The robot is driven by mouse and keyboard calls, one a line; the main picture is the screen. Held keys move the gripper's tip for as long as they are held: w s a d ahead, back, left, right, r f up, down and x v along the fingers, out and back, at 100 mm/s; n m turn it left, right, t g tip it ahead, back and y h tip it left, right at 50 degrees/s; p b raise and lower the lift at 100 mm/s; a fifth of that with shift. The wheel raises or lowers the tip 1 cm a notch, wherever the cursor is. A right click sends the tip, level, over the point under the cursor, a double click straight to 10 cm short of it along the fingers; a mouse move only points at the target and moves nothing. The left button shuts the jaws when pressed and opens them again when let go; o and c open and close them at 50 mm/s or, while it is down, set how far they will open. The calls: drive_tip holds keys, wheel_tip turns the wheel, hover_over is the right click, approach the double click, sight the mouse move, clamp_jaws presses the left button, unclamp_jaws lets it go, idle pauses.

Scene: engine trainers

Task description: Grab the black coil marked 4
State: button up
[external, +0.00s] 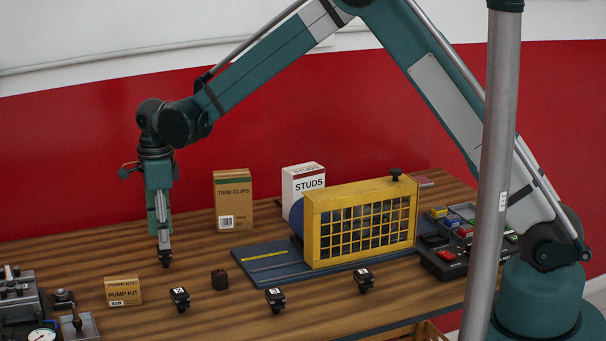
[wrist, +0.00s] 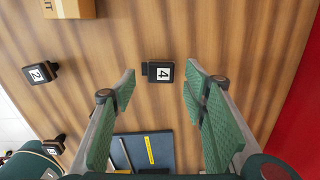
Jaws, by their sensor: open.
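The black coil marked 4 (wrist: 152,77) lies on the wooden table in the wrist view, its white label readable. It appears between the two green finger pads, nearer the left one, with gaps on both sides. In the wrist view my gripper (wrist: 159,80) is open and empty.
Other black coils (external: 180,298) (external: 275,300) (external: 364,280) stand along the front. A PUMP KIT box (external: 123,291) is at left, a TRIM CLIPS box (external: 233,201) behind. A blue base (external: 245,266) with a yellow cage (external: 360,218) lies right of the dark block.

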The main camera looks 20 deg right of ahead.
sight(165, 256)
drive_tip(key=shift+d+f, duration=0.1)
drive_tip(key=shift+f, duration=2.35)
drive_tip(key=c, duration=0.8)
